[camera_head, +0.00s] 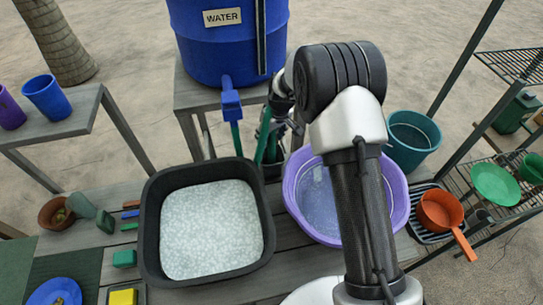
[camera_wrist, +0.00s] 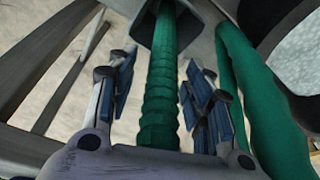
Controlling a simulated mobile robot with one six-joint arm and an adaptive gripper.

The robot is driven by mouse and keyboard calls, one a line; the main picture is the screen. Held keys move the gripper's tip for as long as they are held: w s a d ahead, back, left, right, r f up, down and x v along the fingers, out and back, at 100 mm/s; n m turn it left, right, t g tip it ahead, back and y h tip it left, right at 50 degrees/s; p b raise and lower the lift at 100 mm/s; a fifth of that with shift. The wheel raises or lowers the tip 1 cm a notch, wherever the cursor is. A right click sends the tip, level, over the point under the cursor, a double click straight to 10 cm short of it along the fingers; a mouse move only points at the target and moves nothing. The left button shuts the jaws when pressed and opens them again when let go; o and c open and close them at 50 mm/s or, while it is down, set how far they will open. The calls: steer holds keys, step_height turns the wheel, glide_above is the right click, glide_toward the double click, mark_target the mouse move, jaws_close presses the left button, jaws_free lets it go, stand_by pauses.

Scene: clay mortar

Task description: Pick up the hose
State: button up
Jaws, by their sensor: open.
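The green ribbed hose (camera_wrist: 160,85) runs up the middle of the wrist view, between the two fingers of my gripper (camera_wrist: 162,88). The blue-padded fingers stand apart on either side of it, with a gap visible on both sides. A second green length (camera_wrist: 262,95) passes outside the right finger; whether it is the same hose I cannot tell. In the head view, green hose (camera_head: 236,140) hangs below the blue tap (camera_head: 231,102) of the water barrel (camera_head: 215,45). My arm hides part of the area around the gripper there.
A black tub of pale beads (camera_head: 152,240) stands on the slatted table. A purple basin (camera_head: 400,205) is to its right, partly behind my arm. A teal bucket (camera_head: 413,140) and orange pan (camera_head: 440,212) lie farther right. Cups (camera_head: 47,98) stand on the left side table.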

steer(key=shift+w+a+f, duration=0.1)
steer(key=shift+f, duration=0.3)
steer(key=shift+r, duration=0.1)
steer(key=shift+c, duration=0.4)
steer(key=c, duration=0.9)
